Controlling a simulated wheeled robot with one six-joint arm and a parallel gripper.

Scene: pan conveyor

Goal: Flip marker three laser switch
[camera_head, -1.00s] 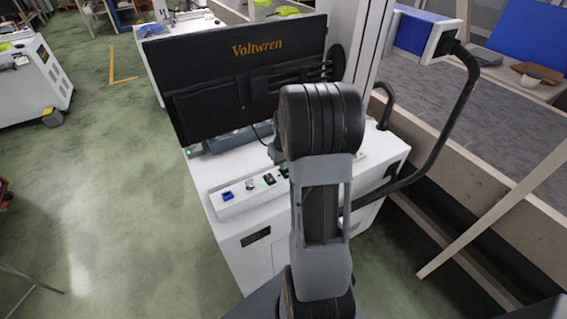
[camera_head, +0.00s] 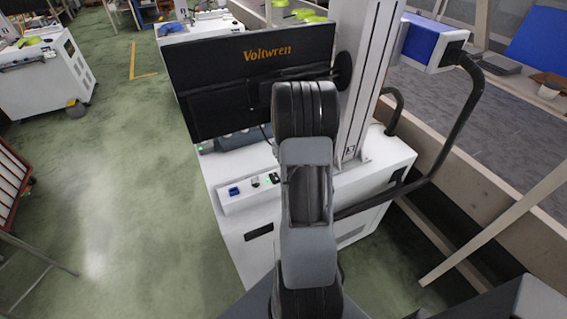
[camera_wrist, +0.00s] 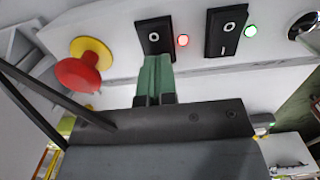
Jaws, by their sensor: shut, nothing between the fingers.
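In the wrist view a black rocker switch (camera_wrist: 154,35) with a white O at its upper end has a lit red lamp (camera_wrist: 182,41) beside it. My gripper (camera_wrist: 155,72) is shut and empty, its green fingertips together at the lower end of this switch, covering that end. Whether they touch it I cannot tell. In the head view the white control panel (camera_head: 232,207) is partly hidden behind my arm. No label reading marker three is visible.
A red mushroom button (camera_wrist: 77,73) on a yellow base sits left of the switch. A round key-type fitting (camera_wrist: 303,25) is at the right. The Voltwren monitor (camera_head: 215,75), a white column (camera_head: 362,80) and a blue laser head (camera_head: 428,42) stand above the cabinet.

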